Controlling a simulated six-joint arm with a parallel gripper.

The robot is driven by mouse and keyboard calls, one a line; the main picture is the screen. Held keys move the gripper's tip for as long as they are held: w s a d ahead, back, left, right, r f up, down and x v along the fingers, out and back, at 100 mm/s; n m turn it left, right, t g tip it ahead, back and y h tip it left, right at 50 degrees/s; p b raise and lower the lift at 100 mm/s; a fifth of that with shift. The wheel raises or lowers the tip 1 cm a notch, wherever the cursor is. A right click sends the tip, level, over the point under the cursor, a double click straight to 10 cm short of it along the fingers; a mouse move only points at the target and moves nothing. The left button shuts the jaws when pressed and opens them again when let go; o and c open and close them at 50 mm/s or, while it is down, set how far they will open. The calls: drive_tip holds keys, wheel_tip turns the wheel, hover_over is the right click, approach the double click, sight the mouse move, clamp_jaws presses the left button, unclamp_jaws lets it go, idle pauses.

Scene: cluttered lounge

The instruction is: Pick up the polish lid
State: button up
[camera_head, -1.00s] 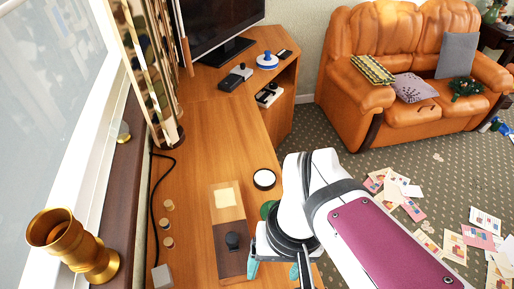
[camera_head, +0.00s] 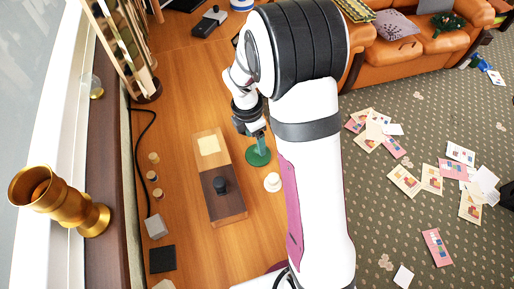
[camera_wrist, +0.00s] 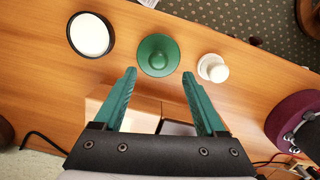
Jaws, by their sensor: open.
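The green round lid with a raised centre knob, which I take for the polish lid (camera_head: 258,157), lies flat on the wooden desk. It also shows in the wrist view (camera_wrist: 158,55), just beyond my fingertips and centred between them. My gripper (camera_wrist: 160,73) is open with nothing between its teal fingers. In the head view my gripper (camera_head: 257,138) points down at the lid, partly covering it. I cannot tell the exact height gap. A black-rimmed round tin with a white face (camera_wrist: 90,35) lies left of the lid in the wrist view.
A white knobbed piece (camera_wrist: 213,68) stands close right of the lid. A two-tone wooden box (camera_head: 226,203) with a dark knob sits beside it. Small corks (camera_head: 153,176), a grey block (camera_head: 155,227) and a black cable lie farther left.

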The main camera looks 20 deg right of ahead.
drive_tip(key=f, duration=0.3)
drive_tip(key=d+f, duration=0.1)
drive_tip(key=shift+w+f, duration=0.25)
drive_tip(key=shift+f, duration=0.1)
clamp_jaws()
